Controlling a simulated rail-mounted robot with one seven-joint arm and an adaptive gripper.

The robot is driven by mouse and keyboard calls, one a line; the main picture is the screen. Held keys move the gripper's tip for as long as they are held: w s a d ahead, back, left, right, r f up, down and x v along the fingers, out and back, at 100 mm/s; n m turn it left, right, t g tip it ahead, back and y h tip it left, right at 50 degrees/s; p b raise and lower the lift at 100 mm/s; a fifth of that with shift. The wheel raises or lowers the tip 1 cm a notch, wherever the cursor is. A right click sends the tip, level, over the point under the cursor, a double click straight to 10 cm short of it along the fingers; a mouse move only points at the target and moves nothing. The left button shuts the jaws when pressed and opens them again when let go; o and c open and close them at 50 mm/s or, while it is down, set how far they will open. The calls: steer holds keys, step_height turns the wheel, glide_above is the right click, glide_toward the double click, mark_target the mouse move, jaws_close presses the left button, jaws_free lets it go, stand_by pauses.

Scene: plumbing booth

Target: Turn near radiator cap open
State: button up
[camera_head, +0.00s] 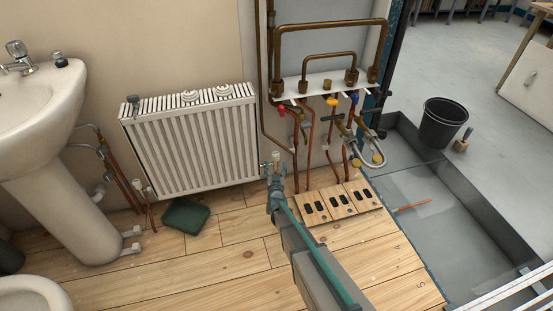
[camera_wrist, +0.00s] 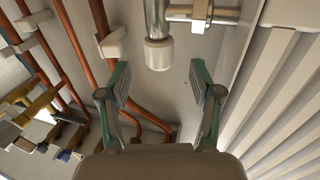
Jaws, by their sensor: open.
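The white radiator (camera_head: 190,140) hangs on the wall, and its ribbed panel fills the right of the wrist view (camera_wrist: 285,95). The near radiator cap (camera_wrist: 158,53) is a small white cylinder on the end of a grey metal valve body (camera_wrist: 156,18). In the head view the cap (camera_head: 276,156) shows small beside the radiator's lower right corner, just above my gripper. My gripper (camera_wrist: 157,82) is open and empty. Its two green-and-grey fingers stand apart on either side of the cap's line, with the cap just beyond the fingertips. No contact shows. In the head view my gripper (camera_head: 275,180) is partly hidden by its own arm.
Copper pipes (camera_wrist: 80,50) run close by my left finger. More pipework hangs under a white manifold board (camera_head: 318,84) at the right. A dark green tray (camera_head: 186,215) lies on the wooden floor below the radiator. A black bucket (camera_head: 441,122) stands farther right.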

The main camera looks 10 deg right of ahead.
mark_target(276, 160)
steer(key=w, duration=0.2)
steer(key=w+b, duration=0.1)
steer(key=w, duration=0.1)
steer(key=w+d, duration=0.1)
steer(key=w, duration=0.1)
steer(key=shift+w, duration=0.35)
steer(key=c, duration=1.2)
steer(key=shift+o, duration=0.2)
steer(key=shift+d, duration=0.1)
